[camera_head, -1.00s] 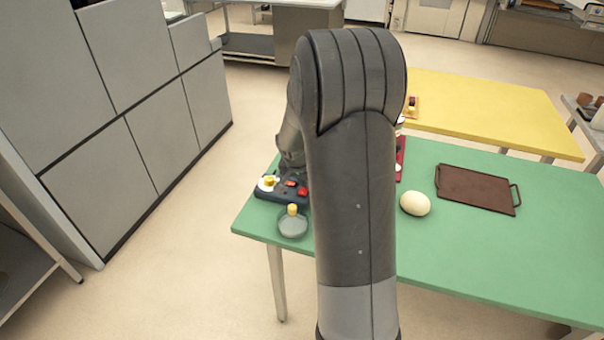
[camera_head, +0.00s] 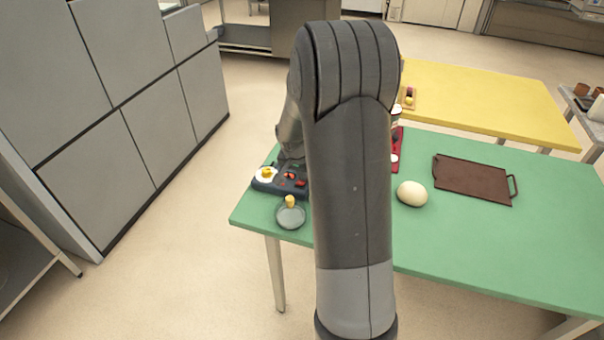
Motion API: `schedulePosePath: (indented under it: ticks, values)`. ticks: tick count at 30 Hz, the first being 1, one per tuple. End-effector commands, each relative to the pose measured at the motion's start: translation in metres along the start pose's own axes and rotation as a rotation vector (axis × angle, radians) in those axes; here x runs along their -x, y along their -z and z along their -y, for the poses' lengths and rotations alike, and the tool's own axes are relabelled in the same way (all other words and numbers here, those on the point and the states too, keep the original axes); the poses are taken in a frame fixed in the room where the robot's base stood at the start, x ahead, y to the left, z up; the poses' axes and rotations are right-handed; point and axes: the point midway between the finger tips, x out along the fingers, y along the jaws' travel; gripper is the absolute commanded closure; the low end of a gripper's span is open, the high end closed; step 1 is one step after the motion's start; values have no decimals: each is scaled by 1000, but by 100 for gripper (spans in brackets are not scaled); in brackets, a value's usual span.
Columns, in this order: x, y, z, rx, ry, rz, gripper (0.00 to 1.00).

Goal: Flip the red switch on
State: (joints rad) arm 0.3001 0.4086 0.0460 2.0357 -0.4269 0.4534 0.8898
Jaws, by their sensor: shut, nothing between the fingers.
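A dark control box (camera_head: 266,187) lies on the near left corner of the green table. It carries a yellow knob on a white disc (camera_head: 266,174) at its left. Small red parts, among them what looks like the red switch (camera_head: 301,183), show at its right. They are too small for me to tell the switch's position. My gripper (camera_head: 287,163) is shut and empty, low at the back of the box. Its fingertips are barely visible, and I cannot tell whether they touch the box. My arm hides the box's right end.
A glass dish with a yellow knob (camera_head: 290,214) stands just in front of the box. A pale round ball (camera_head: 412,194), a brown tray (camera_head: 472,181) and a red panel (camera_head: 397,150) lie on the green table (camera_head: 480,250). A yellow table (camera_head: 480,100) stands behind.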

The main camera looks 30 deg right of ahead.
Motion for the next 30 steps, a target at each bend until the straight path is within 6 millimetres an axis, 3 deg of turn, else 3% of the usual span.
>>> schedulePosePath:
  ticks: [9,22,26,30]
  values:
    - [3,-16,0,4,-2,5,100]
    - [5,-18,0,2,-3,6,100]
    - [17,-17,0,2,-1,2,100]
    - [42,-18,1,2,2,-1,100]
